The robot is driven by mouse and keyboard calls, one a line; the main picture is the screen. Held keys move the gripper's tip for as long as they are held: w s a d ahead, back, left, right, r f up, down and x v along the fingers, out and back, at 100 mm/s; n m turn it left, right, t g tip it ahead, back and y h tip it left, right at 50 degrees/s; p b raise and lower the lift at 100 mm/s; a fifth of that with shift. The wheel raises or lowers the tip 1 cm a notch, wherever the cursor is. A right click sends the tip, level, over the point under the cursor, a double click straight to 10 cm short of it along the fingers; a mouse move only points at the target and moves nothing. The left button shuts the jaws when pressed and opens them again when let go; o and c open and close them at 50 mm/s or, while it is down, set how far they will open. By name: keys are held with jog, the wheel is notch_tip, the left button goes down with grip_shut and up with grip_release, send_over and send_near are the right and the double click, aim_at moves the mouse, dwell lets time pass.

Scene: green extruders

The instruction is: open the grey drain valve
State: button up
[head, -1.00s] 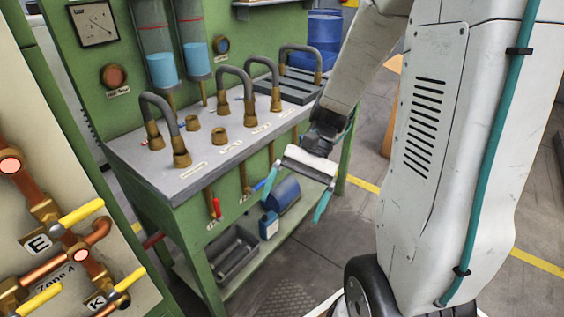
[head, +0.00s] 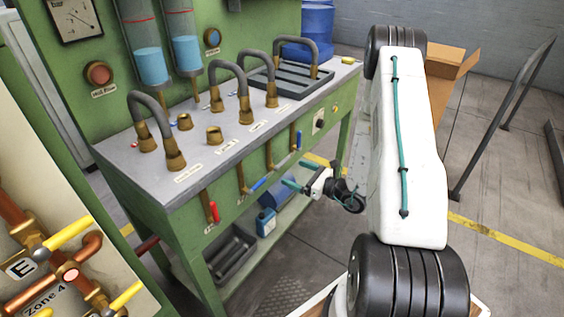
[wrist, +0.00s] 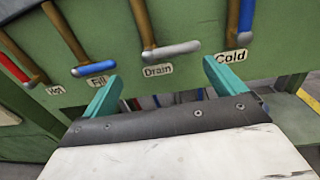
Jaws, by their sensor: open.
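The grey drain valve handle (wrist: 172,50) sits on a brass pipe on the green bench front, above the "Drain" label (wrist: 157,70). In the wrist view it lies roughly crosswise to its pipe. In the head view it is a small grey lever (head: 282,161), partly hard to make out. My gripper (head: 297,174) points at the bench front with its teal fingers apart and nothing between them. In the wrist view the open fingertips (wrist: 161,69) frame the Drain label; the handle appears just above, and I see no contact.
The blue Fill lever (wrist: 94,67) is left of Drain, the blue Cold lever (wrist: 245,17) right, and the red Hot lever (wrist: 13,67) far left. A lower shelf holds a blue canister (head: 266,222) and a grey tray (head: 234,256).

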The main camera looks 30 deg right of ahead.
aim_at(283, 161)
jog(key=shift+m+t+h, duration=0.3)
jog(key=shift+h, duration=0.1)
jog(key=shift+w+d+x, duration=0.1)
jog(key=shift+d+x, duration=0.15)
jog(key=shift+x, duration=1)
jog(key=shift+w+d+x, duration=0.1)
jog(key=shift+d+x, duration=0.15)
jog(key=shift+x, duration=1)
jog(key=shift+w+d+x, duration=0.1)
jog(key=shift+d+x, duration=0.2)
jog(key=shift+x, duration=0.95)
jog(key=shift+r, duration=0.15)
jog(key=shift+c, duration=0.3)
